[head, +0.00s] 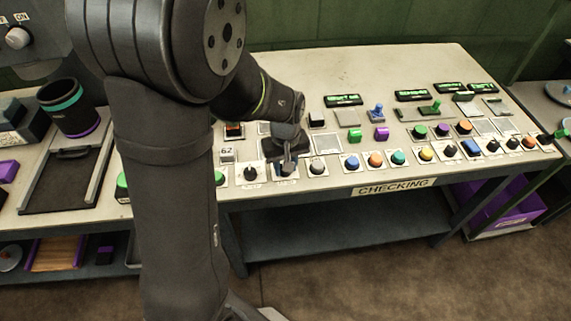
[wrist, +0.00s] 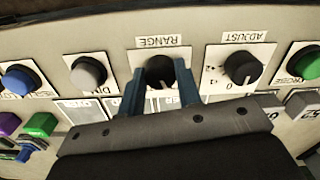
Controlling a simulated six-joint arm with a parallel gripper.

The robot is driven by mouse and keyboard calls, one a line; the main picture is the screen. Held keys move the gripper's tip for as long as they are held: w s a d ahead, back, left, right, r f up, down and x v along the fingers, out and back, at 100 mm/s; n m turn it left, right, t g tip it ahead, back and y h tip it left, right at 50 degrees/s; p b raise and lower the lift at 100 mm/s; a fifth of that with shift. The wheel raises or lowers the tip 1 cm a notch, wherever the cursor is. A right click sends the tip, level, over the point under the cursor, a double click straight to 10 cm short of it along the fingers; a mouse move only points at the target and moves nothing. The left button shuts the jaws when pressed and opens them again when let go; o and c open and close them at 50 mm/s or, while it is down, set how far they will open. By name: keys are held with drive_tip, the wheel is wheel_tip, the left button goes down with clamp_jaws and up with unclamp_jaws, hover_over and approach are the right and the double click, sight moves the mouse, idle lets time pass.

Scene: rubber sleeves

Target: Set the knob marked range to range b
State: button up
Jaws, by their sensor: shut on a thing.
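The knob marked range (wrist: 159,70) is black and round on a white plate. In the wrist view the plate's label reads RANGE upside down. My gripper (wrist: 159,82) has one blue-grey finger on each side of the knob and is shut on it. The fingers and gripper body cover part of the plate, so I cannot read the range marks or tell which one the knob points to. In the head view my gripper (head: 288,158) is at the front row of the table, and it largely hides the knob.
A black knob marked ADJUST (wrist: 241,67) sits close beside, with a grey button (wrist: 88,71) on the other side. Several coloured buttons, switches and small displays fill the checking table (head: 440,62). A dark cup (head: 70,108) stands on the left table.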

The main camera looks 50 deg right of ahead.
drive_tip(key=m, duration=1)
drive_tip(key=shift+w+m, duration=0.1)
drive_tip(key=shift+m, duration=0.2)
idle(0.4)
drive_tip(key=o, duration=1)
drive_tip(key=shift+r, duration=0.1)
wheel_tip(320, 180, up, 17)
drive_tip(key=shift+r, duration=0.15)
